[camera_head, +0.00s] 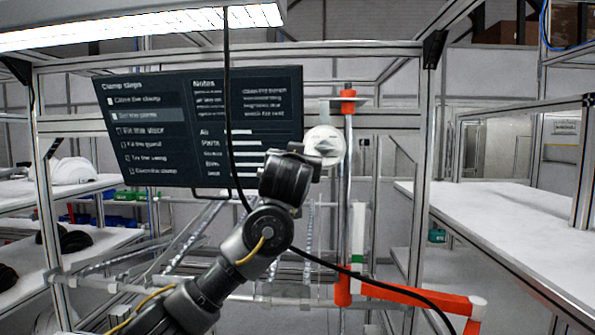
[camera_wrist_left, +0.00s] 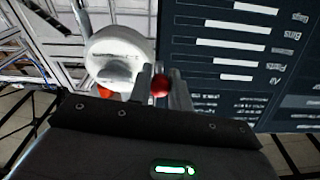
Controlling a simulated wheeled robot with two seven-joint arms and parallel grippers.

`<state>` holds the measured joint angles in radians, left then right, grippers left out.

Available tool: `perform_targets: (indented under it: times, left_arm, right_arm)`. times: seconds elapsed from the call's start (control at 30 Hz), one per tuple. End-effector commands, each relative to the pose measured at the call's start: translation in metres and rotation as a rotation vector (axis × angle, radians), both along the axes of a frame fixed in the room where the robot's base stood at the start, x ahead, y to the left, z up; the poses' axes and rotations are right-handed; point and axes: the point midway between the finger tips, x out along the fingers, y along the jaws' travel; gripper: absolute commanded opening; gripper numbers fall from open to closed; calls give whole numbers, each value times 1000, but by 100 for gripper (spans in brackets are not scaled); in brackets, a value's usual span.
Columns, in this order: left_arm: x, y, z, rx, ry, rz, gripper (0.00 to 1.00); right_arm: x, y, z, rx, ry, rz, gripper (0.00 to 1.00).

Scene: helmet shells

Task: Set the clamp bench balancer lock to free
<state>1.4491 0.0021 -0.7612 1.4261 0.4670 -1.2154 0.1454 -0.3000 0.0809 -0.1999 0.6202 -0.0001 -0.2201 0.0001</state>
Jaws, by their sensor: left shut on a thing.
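The balancer (camera_head: 324,140) is a white round housing with a grey knob-like centre. It hangs by the upright post at mid-picture, and it fills the upper left of the left wrist view (camera_wrist_left: 112,48). A red ball knob (camera_wrist_left: 160,86) shows just right of the housing there. My left gripper (camera_wrist_left: 162,88) has its grey fingers closed around this knob. In the head view my left gripper (camera_head: 305,160) is just below and left of the balancer, and its wrist hides the fingertips and knob. I cannot tell the lock's setting. My right gripper is out of view.
A dark screen (camera_head: 150,150) with clamp steps stands behind my left arm. A black cable (camera_head: 228,90) hangs in front of it. A red-orange arm (camera_head: 410,296) juts right from the post's foot. White shelves (camera_head: 520,230) stand on the right, and white helmet shells (camera_head: 68,170) on the left.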

Motion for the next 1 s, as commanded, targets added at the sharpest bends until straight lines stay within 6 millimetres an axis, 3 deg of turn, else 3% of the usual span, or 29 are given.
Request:
perform_targets:
  times: [0.03, 0.1, 0.4, 0.63, 1.0]
  left_arm:
    - [0, 0, -14, 1, -32, 0, 0]
    - [1, 0, -17, 0, -80, -1, 0]
    - [9, 0, -28, 0, -287, 0, 0]
    - [15, -1, -30, 1, -417, -1, 0]
    - [19, -1, -31, 1, -504, -1, 0]
  right_arm:
    - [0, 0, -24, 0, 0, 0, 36]
    - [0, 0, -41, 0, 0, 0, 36]
    - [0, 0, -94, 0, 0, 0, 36]
    - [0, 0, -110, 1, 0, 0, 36]
    - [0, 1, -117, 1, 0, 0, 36]
